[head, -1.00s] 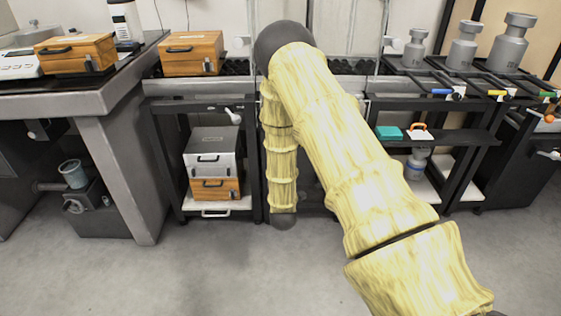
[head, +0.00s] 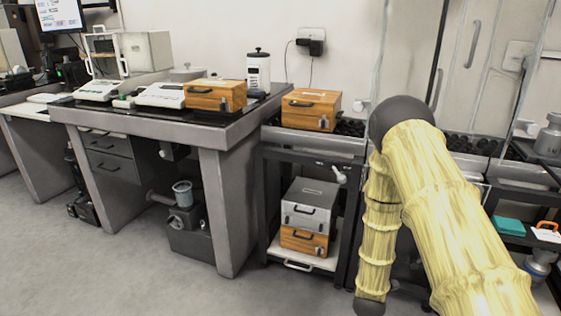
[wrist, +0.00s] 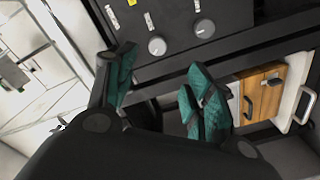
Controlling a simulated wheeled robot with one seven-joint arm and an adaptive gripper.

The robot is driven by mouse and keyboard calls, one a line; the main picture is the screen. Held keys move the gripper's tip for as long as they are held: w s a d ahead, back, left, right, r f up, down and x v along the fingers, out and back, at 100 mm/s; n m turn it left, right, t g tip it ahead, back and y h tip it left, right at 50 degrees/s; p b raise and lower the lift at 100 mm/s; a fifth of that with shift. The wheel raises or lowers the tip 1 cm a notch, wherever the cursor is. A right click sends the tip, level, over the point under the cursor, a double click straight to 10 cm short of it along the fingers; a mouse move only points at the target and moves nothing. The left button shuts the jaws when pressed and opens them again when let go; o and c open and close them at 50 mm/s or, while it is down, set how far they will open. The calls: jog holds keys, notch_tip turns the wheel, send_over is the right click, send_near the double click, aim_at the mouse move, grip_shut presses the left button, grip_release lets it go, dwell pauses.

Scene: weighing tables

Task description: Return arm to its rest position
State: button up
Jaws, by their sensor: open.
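My gripper (wrist: 158,88) shows in the wrist view with its two dark fingers and teal pads spread apart. Nothing is between them. A dark panel with knobs (wrist: 157,45) lies beyond the fingers. In the head view my arm, with yellow ribbed links, is bent at a dark joint at the right, one link hanging down in front of a rack. My gripper cannot be made out in that view.
A weighing table (head: 225,135) with balances and a wooden box (head: 215,95) stands left. Another wooden box (head: 311,108) sits on the rack beside my arm. A silver case (head: 309,203) is on a lower shelf. Grey floor is free at front left.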

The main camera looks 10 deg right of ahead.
jog(key=s+a+f+m+g+y, duration=0.1)
jog(key=s+a+f+g+y, duration=0.25)
jog(key=s+a+f, duration=0.4)
jog(key=s+a+f+m+g+y, duration=0.1)
jog(key=s+a+f+g+y, duration=0.3)
jog(key=s+f, duration=0.65)
jog(key=s+a+f+m+g+y, duration=0.1)
jog(key=s+a+g, duration=0.2)
jog(key=s, duration=0.5)
jog(key=s+a+f+m+g+p, duration=0.15)
jog(key=s+a, duration=0.25)
jog(key=s, duration=0.4)
jog(key=s+a+f+g+y+b, duration=0.1)
jog(key=s+a+f+g, duration=0.15)
jog(key=s, duration=0.55)
notch_tip(320, 180, up, 34)
jog(key=p, duration=3.4)
jog(key=shift+a+g, duration=0.35)
jog(key=shift+w, duration=0.1)
jog(key=shift+c, duration=0.2)
